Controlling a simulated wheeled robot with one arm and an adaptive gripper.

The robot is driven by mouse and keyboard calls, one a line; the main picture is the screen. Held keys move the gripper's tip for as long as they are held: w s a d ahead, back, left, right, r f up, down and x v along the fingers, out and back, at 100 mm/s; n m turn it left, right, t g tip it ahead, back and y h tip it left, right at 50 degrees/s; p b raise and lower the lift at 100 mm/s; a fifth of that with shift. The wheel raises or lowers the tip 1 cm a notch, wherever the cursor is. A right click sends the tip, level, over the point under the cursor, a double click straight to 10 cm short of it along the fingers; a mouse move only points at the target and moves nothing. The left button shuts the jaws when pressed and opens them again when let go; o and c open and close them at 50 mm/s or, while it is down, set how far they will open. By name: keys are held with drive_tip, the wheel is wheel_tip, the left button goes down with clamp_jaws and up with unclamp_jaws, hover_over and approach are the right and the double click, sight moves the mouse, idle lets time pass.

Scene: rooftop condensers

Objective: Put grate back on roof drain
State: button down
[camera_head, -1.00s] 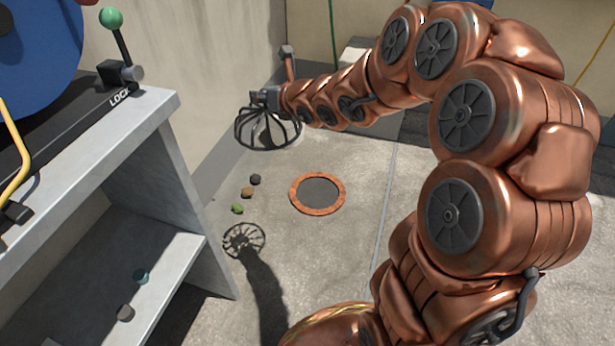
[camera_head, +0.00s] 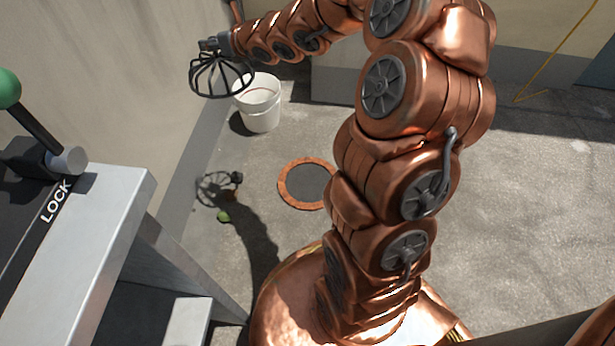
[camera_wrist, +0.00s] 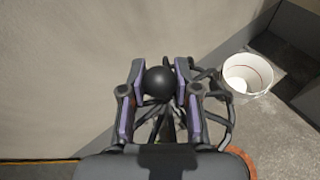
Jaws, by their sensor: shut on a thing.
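The grate, a dark domed cage of curved bars (camera_head: 222,78), hangs in the air from my gripper (camera_head: 210,44) at the upper left of the head view. In the wrist view my gripper (camera_wrist: 159,88) is shut on the grate's round black knob (camera_wrist: 159,83), with the bars showing below and to the right. The roof drain is a dark round opening with a rusty orange ring (camera_head: 284,192) on the floor, below and to the right of the grate. My arm hides part of its right edge. A sliver of the ring shows in the wrist view (camera_wrist: 244,158).
A white bucket (camera_head: 260,105) stands on the floor behind the drain; it also shows in the wrist view (camera_wrist: 246,78). A small green lump (camera_head: 223,216) lies left of the drain. A grey bench marked LOCK (camera_head: 110,215) stands at left, and a wall rises behind the grate.

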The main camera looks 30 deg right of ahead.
drive_tip(key=w+d+f, duration=0.1)
drive_tip(key=d+f, duration=0.1)
drive_tip(key=w+d+f, duration=0.1)
drive_tip(key=d, duration=0.1)
drive_tip(key=w+d+f, duration=0.1)
drive_tip(key=d+f, duration=0.1)
drive_tip(key=shift+f, duration=0.3)
drive_tip(key=s+d+f+n+y, duration=0.1)
drive_tip(key=s+d+f, duration=0.2)
drive_tip(key=d+f, duration=0.35)
drive_tip(key=s+d+f+n+g+y, duration=0.15)
drive_tip(key=d+f, duration=0.25)
drive_tip(key=f, duration=0.6)
drive_tip(key=s+d+f, duration=0.3)
drive_tip(key=d+f, duration=0.2)
drive_tip(key=f, duration=0.3)
drive_tip(key=s+d+f+n+g+y+b, duration=0.1)
drive_tip(key=s+d+f+n+y+b, duration=0.1)
drive_tip(key=s+f, duration=1.9)
drive_tip(key=w+a+f+b, duration=0.1)
drive_tip(key=w+b, duration=0.2)
drive_tip(key=w, duration=0.4)
drive_tip(key=w+a+f+b, duration=0.2)
drive_tip(key=w+b, duration=0.2)
drive_tip(key=w, duration=0.3)
drive_tip(key=shift+f, duration=0.3)
drive_tip(key=shift+a+f+b, duration=0.15)
drive_tip(key=shift+f+b, duration=0.1)
drive_tip(key=shift+b, duration=0.05)
